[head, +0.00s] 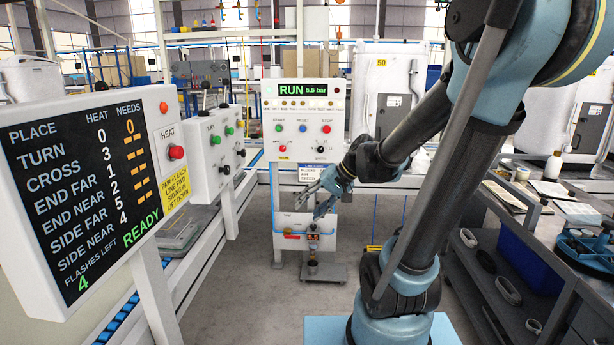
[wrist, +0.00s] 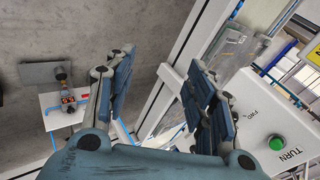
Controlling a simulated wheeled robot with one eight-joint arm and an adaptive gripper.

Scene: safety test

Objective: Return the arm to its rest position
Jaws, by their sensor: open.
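My arm (head: 440,150) is blue and dark grey. It rises from its base at the lower right of the head view, bends at the top and reaches back down and forward. My gripper (head: 314,202) hangs in front of the white stand below the RUN panel. In the wrist view my gripper (wrist: 162,72) shows two dark blue fingers spread wide, with nothing between them. The gripper is open and empty. Whether any finger touches the stand cannot be told.
A screen board (head: 85,195) reading READY stands at the left, beside a button box (head: 215,150). The RUN panel (head: 304,108) stands ahead. A dark bench (head: 500,215) with bottles and trays lies at the right. Grey floor (head: 260,300) is open between.

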